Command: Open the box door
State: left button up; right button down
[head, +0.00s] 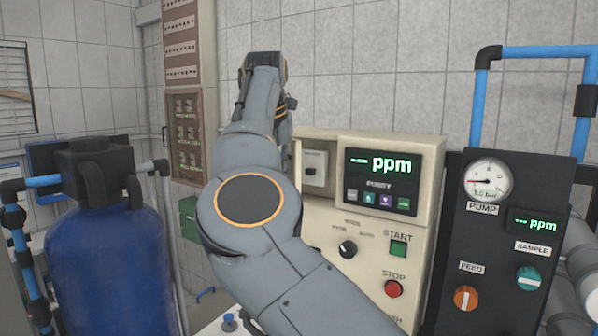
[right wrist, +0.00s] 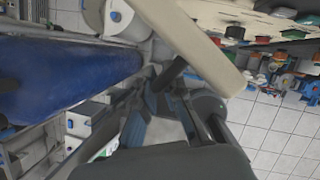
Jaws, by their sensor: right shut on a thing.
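A cream control box (head: 371,265) with a ppm display stands at the middle right of the head view. In the right wrist view, a thick cream panel (right wrist: 200,42), seemingly the box door, crosses the upper middle at an angle. A short dark handle (right wrist: 173,72) sticks out from its edge side. My right gripper (right wrist: 166,90) is shut on this handle, its fingers partly blurred against the dark parts. In the head view my right arm covers the box's left side, and its gripper is hidden behind the arm. My left gripper is in neither view.
A blue tank (head: 108,265) stands at the left, also close by in the wrist view (right wrist: 60,78). A black pump panel (head: 497,240) with a gauge and knobs is at the right. A brown wall cabinet (head: 187,135) stands behind my arm. Blue pipes (head: 540,52) run at the upper right.

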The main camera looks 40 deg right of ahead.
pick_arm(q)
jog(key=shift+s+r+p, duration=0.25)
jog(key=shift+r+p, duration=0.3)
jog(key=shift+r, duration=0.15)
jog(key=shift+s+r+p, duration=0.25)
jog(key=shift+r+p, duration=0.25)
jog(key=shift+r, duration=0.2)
pick_arm(e)
jog(key=w+a+m, duration=0.1)
jog(key=w+a, duration=0.4)
jog(key=a, duration=0.1)
jog(key=shift+w+r+m+h, duration=0.2)
jog(key=shift+r+m+h, duration=0.1)
jog(key=shift+r, duration=0.05)
jog(key=shift+w+a, duration=0.1)
jog(key=shift+a, duration=0.05)
jog(key=c, duration=1.7)
grip_release()
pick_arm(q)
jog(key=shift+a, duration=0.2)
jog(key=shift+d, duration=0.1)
pick_arm(e)
jog(key=shift+s+f, duration=0.15)
jog(key=shift+s, duration=0.1)
